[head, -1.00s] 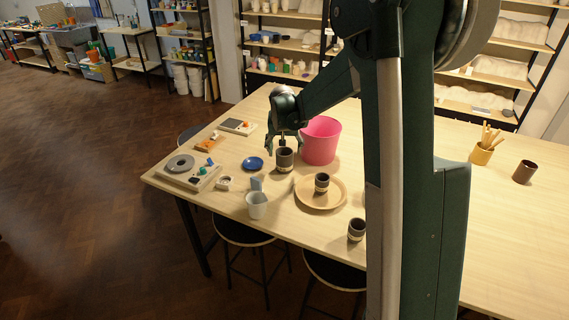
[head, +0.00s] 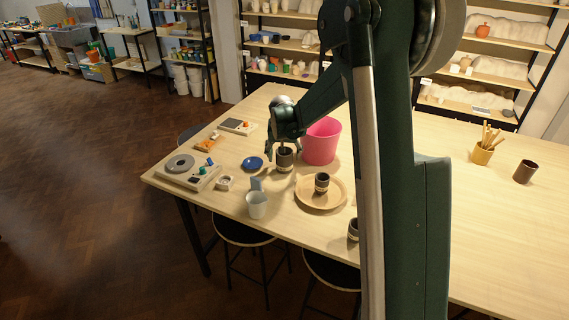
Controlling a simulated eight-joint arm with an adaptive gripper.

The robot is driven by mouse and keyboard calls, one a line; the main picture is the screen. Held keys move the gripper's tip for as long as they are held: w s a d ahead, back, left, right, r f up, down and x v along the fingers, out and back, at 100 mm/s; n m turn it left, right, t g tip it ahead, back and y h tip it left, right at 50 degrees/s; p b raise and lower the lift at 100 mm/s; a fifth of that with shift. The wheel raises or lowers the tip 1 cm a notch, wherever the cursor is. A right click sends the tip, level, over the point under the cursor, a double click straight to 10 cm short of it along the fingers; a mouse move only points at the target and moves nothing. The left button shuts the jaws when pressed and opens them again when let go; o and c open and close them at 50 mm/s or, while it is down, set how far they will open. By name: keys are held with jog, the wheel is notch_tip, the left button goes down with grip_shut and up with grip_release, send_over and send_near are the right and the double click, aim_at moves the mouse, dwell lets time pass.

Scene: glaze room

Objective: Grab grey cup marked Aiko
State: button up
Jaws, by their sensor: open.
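Several dark grey cups with a pale band stand on the wooden table. One cup (head: 285,163) is upright beside the pink bucket, directly under my gripper (head: 283,150). Another cup (head: 322,183) stands on a round wooden plate (head: 310,203). A third cup (head: 352,230) near the front edge is partly hidden by my arm. No name can be read on any cup at this size. My gripper is open and points down, its fingers at the rim of the cup by the bucket. I cannot tell whether they touch it.
The pink bucket (head: 321,142) stands close to the right of my gripper. A blue dish (head: 253,163), a pale cup (head: 257,205) and a tool board (head: 190,172) lie to the left. A brown cup (head: 525,172) and a yellow brush pot (head: 482,154) stand at the right.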

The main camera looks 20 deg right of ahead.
jog(key=shift+x, duration=0.95)
jog(key=c, duration=1.1)
